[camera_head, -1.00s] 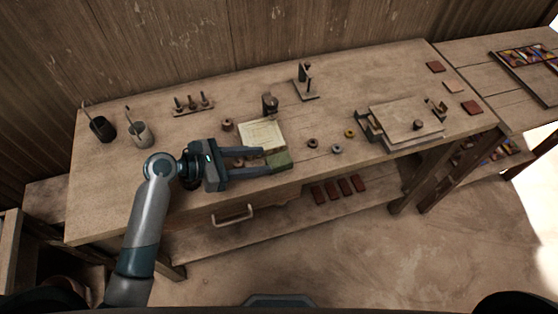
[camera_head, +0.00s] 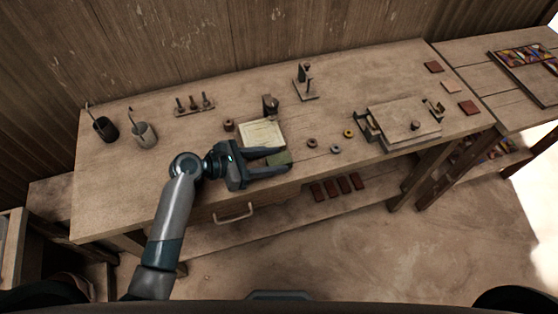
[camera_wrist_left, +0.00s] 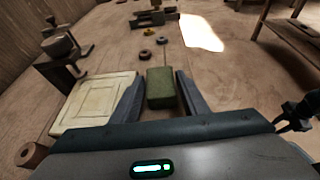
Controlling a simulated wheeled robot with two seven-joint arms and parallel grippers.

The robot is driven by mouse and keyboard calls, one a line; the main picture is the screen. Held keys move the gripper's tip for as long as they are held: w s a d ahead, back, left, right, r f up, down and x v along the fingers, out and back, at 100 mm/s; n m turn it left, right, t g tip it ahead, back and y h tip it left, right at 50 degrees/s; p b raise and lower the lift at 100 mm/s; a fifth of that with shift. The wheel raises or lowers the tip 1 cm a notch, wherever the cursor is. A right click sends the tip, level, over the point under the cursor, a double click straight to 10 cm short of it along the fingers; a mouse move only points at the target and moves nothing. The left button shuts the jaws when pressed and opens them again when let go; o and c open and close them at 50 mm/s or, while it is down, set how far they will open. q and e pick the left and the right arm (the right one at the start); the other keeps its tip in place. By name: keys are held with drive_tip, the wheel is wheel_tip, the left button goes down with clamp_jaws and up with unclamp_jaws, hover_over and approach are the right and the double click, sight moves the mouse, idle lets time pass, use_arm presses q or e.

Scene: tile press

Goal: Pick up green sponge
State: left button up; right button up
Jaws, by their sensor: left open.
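The green sponge (camera_head: 279,159) is a small dull-green block on the workbench near its front edge. My left gripper (camera_head: 284,159) is open, with its two fingers on either side of the sponge in the head view. In the left wrist view the sponge (camera_wrist_left: 160,88) lies between the open fingers (camera_wrist_left: 160,98), towards their tips. A narrow gap shows beside it, and I cannot tell whether either finger touches it. Part of the sponge is hidden by the fingers in the head view.
A pale square tile (camera_head: 262,134) lies right beside the left gripper's far finger. Small rings (camera_head: 336,149) lie to the right, before a wooden press board (camera_head: 403,118). Two cups (camera_head: 144,134) stand at the left. A drawer handle (camera_head: 235,213) juts out below the bench's front edge.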

sight(273, 161)
use_arm(q)
drive_tip(key=shift+c, duration=0.6)
drive_tip(key=c, duration=0.6)
drive_tip(key=shift+o, duration=0.2)
drive_tip(key=shift+r, duration=0.15)
drive_tip(key=shift+r, duration=0.65)
wheel_tip(273, 161, up, 3)
drive_tip(key=shift+f+b, duration=0.2)
drive_tip(key=shift+b, duration=0.4)
drive_tip(key=s+d+r+b, duration=0.1)
drive_tip(key=s+d+r, duration=0.4)
drive_tip(key=d, duration=0.5)
drive_tip(key=shift+d+r+b, duration=0.25)
drive_tip(key=shift+r+b, duration=0.15)
drive_tip(key=shift+r, duration=0.55)
